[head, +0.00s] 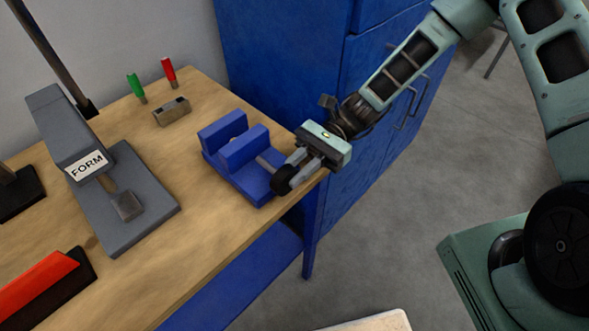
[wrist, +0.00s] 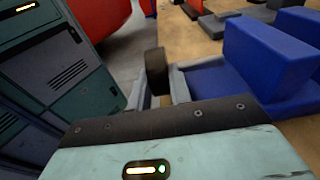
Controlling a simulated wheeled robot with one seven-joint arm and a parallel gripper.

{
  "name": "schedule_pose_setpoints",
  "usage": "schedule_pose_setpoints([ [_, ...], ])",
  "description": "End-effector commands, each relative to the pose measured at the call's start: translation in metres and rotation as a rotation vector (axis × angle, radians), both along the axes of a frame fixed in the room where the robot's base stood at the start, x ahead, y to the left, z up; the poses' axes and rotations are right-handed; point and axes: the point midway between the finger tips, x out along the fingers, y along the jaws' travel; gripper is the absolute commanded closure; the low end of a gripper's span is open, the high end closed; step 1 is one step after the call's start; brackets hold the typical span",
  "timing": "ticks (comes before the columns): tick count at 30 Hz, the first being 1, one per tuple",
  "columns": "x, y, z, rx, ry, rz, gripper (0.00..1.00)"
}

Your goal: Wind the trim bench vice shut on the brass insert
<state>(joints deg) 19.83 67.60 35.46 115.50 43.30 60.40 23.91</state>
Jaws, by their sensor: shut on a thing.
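The blue trim bench vice (head: 236,172) sits at the right edge of the wooden bench, its two jaw blocks standing apart with a gap between. A small pale piece shows in that gap, too small to tell whether it is the brass insert. A grey screw leads from the front jaw toward a black round handle (head: 282,181). My gripper (head: 293,168) is shut on the handle at the vice's front end. In the wrist view the handle (wrist: 156,70) stands between my fingers, with the blue vice (wrist: 265,62) to the right.
A grey press marked FORM (head: 125,220) stands left of the vice. A small metal block (head: 172,111) and green and red upright pieces are behind. A blue cabinet (head: 285,60) stands close beyond the bench. Open floor (head: 400,220) lies to the right.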

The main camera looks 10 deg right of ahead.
Motion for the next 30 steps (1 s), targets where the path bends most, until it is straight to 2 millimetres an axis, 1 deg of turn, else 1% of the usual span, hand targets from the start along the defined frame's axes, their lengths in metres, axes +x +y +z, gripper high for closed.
schedule_pose_setpoints([
  [1, 0.0011, 0.0000, -0.0031, 0.026, 0.017, -0.004, 1.00],
  [10, 0.0008, -0.0001, -0.0054, 0.126, 0.085, -0.002, 1.00],
  [27, 0.0002, -0.0001, -0.0055, 0.150, 0.103, -0.001, 1.00],
  [28, 0.0002, 0.0000, -0.0055, 0.150, 0.103, -0.001, 0.77],
  [29, 0.0001, 0.0000, -0.0055, 0.150, 0.102, -0.001, 0.69],
  [30, 0.0001, 0.0000, -0.0055, 0.150, 0.102, -0.001, 0.58],
])
